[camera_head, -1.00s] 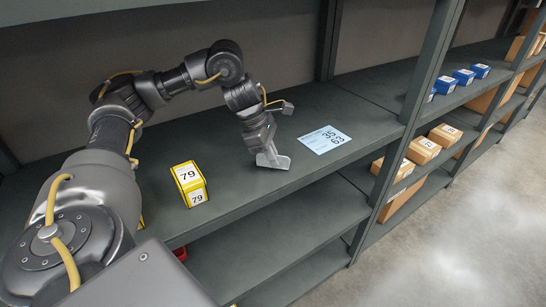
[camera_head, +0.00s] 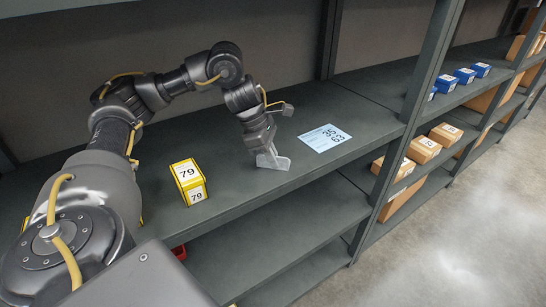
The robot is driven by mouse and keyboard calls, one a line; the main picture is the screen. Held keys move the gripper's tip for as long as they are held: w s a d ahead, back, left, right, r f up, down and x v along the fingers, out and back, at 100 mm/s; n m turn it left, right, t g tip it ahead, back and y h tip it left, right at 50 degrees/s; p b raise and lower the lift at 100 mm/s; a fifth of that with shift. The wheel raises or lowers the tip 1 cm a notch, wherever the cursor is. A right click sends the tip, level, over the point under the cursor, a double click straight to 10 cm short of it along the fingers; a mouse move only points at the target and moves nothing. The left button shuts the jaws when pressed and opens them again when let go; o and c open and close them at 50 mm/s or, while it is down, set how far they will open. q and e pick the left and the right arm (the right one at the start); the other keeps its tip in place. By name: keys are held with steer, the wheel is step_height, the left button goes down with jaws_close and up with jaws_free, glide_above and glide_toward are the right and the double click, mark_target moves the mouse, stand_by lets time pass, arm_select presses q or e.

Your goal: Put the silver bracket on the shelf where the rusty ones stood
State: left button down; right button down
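The silver bracket (camera_head: 273,160) is a small, pale, angled metal piece on or just above the upper shelf (camera_head: 225,205); I cannot tell whether it touches. My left gripper (camera_head: 265,146) points down from above and appears shut on it, its fingers largely hidden by the bracket and wrist. A pale blue sheet (camera_head: 325,138) printed 35 and 63 lies flat on the shelf, right of the gripper. No rusty brackets are in view. My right gripper is not in view.
A yellow box (camera_head: 189,182) marked 79 stands left of the gripper, partly near my arm. A shelf upright (camera_head: 430,62) rises at right. Cardboard boxes (camera_head: 424,150) and blue boxes (camera_head: 465,76) stand in the bays beyond. A red object (camera_head: 179,252) shows below.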

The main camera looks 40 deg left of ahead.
arm_select(q)
steer(key=c, duration=1.5)
jaws_free()
steer(key=shift+c, duration=0.2)
steer(key=p+v, duration=0.2)
steer(key=v, duration=0.5)
steer(key=shift+a+r, duration=0.1)
steer(key=shift+r, duration=0.1)
